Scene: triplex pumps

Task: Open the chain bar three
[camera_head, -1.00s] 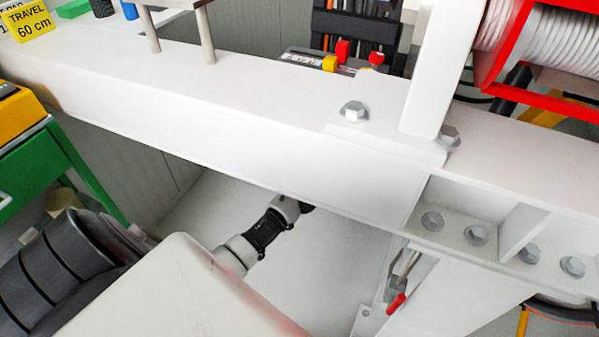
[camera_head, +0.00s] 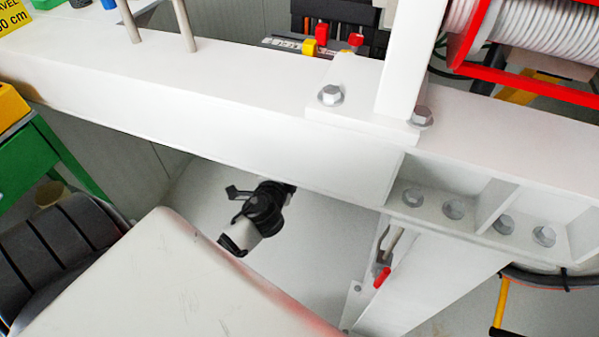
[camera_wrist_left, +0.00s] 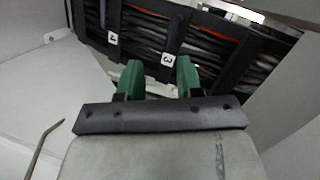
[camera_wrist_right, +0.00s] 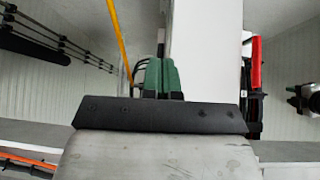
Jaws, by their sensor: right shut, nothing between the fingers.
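In the left wrist view, a black bar with a white label "3" (camera_wrist_left: 167,59) crosses a rack of dark and orange-red strands. Another black bar, with a numbered label (camera_wrist_left: 112,38), stands to its left. My left gripper (camera_wrist_left: 158,64) has its green fingers apart, just below the label "3"; nothing shows between them. I cannot tell whether they touch the bar. My right gripper (camera_wrist_right: 163,64) has its green fingers together, empty, in front of a white post (camera_wrist_right: 205,50).
The long white beam (camera_head: 200,115) crosses the head view. Below it, a red-handled latch (camera_head: 381,277) sits by a white post. A red-framed reel (camera_head: 530,35) is at upper right. In the right wrist view, a yellow rod (camera_wrist_right: 119,40) and a red handle (camera_wrist_right: 256,65) flank the post.

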